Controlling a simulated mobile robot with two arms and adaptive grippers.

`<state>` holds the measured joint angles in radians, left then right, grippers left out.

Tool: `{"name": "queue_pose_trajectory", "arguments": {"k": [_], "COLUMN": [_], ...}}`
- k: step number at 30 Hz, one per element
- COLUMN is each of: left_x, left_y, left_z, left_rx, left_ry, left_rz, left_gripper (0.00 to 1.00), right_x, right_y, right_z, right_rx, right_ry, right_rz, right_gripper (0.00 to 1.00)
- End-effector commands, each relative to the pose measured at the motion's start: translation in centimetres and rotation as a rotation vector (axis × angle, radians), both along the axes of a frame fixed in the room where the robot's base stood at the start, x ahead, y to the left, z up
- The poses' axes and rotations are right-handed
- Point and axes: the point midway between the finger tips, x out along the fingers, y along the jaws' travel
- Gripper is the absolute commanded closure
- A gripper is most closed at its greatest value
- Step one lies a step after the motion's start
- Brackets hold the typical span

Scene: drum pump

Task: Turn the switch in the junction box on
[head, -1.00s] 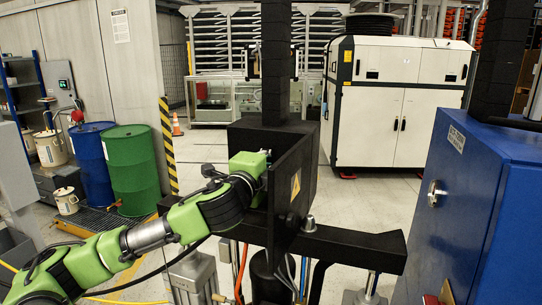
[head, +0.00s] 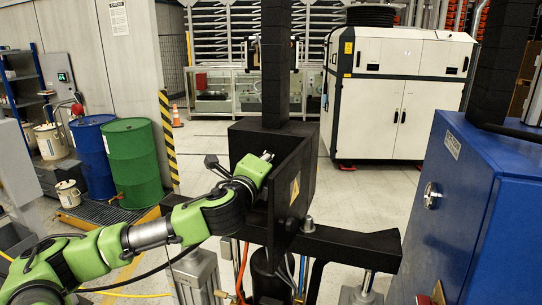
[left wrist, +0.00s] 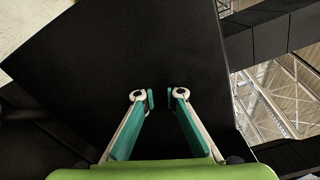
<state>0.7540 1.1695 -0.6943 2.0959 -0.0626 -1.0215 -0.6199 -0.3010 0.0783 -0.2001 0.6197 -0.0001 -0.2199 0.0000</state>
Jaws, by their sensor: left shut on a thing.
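The junction box (head: 240,136) is a black box at the middle of the head view, below a black post. Its black door (head: 298,170) stands open and carries a yellow warning triangle. My left gripper (head: 268,156) is at the box opening, beside the inner side of the door. In the left wrist view the teal fingers of the left gripper (left wrist: 160,97) have a narrow gap, with a dark surface behind them. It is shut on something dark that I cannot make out. I cannot see the switch. My right gripper is not in view.
A black frame beam (head: 350,242) runs right below the box, with hoses and cylinders underneath. A blue cabinet (head: 465,215) stands close on the right. Blue (head: 90,155) and green drums (head: 134,160) stand at left. Open floor lies behind the box.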

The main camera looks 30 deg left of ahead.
Motion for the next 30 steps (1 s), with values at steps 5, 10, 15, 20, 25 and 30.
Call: {"name": "queue_pose_trajectory", "arguments": {"k": [5, 10, 15, 20, 25, 30], "left_x": [0.0, 0.0, 0.0, 0.0, 0.0, 0.0], "left_y": [0.0, 0.0, 0.1, 0.1, 0.1, 0.0], "left_z": [0.1, 0.1, 0.2, 0.1, 0.1, -0.1], "left_rx": [0.015, 0.089, 0.169, 0.242, 0.313, 0.341], "left_ry": [0.006, 0.025, 0.043, 0.062, 0.079, 0.084], "left_rz": [0.001, 0.001, 0.002, 0.002, 0.002, 0.001], "left_gripper": [1.00, 1.00, 1.00, 1.00, 1.00, 1.00], "right_x": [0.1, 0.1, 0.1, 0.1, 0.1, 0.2], "right_y": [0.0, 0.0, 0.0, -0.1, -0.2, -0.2], "right_z": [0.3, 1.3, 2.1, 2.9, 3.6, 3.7], "right_rx": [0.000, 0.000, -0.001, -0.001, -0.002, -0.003], "right_ry": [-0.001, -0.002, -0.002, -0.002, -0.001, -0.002], "right_rz": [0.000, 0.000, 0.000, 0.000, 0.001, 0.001], "right_gripper": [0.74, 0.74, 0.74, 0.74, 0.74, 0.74]}}
